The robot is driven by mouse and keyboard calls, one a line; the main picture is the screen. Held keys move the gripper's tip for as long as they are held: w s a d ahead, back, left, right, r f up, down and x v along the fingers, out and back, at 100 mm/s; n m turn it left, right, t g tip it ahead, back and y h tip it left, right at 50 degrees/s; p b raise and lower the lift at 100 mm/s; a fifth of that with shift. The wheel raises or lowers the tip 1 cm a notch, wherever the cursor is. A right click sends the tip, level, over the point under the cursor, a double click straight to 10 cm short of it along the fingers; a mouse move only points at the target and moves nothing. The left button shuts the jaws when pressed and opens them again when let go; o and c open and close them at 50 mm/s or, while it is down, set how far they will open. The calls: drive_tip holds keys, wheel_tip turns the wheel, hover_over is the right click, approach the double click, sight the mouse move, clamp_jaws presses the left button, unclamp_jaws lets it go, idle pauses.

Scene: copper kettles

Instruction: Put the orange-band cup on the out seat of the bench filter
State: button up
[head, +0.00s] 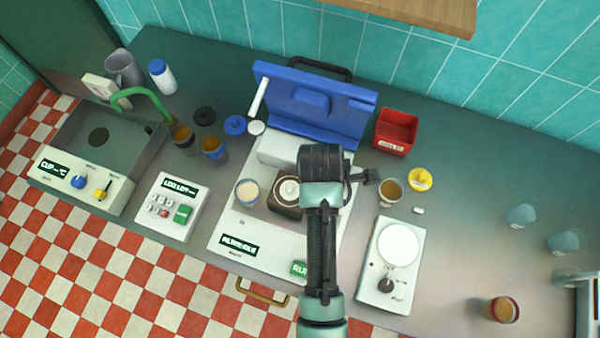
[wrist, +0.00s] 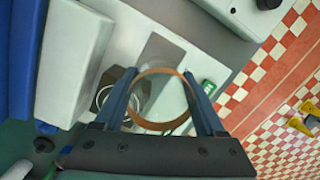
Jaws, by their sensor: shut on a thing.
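In the wrist view my gripper (wrist: 160,76) is shut on a clear cup with an orange band round its rim (wrist: 160,71). The cup is held over the bench filter (wrist: 85,15), and it overlaps the edge of a grey square patch (wrist: 165,52). I cannot tell its height or whether it touches. In the head view the bench filter (head: 225,248) has its blue lid (head: 325,108) raised. A cup with pale contents (head: 247,192) stands on its left seat, marked "In". My arm hides the filter's right side, the held cup and my fingertips there.
A white device with a round plate (head: 398,244) stands right of the filter. An amber cup (head: 390,191) and a red bin (head: 396,132) are behind it. An orange-brown cup (head: 500,310) is at front right.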

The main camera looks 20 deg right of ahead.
wheel_tip(320, 180, down, 5)
drive_tip(key=shift+s+d+f, duration=0.1)
drive_tip(key=shift+s+d, duration=0.05)
drive_tip(key=shift+f+p, duration=0.3)
drive_tip(key=shift+f, duration=1.9)
drive_tip(key=shift+f, duration=0.1)
drive_tip(key=o, duration=1.3)
drive_tip(key=r, duration=0.4)
drive_tip(key=a+r, duration=0.1)
drive_tip(key=r, duration=0.7)
drive_tip(key=shift+a+r, duration=0.1)
drive_tip(key=shift+a, duration=0.2)
drive_tip(key=shift+w, duration=0.2)
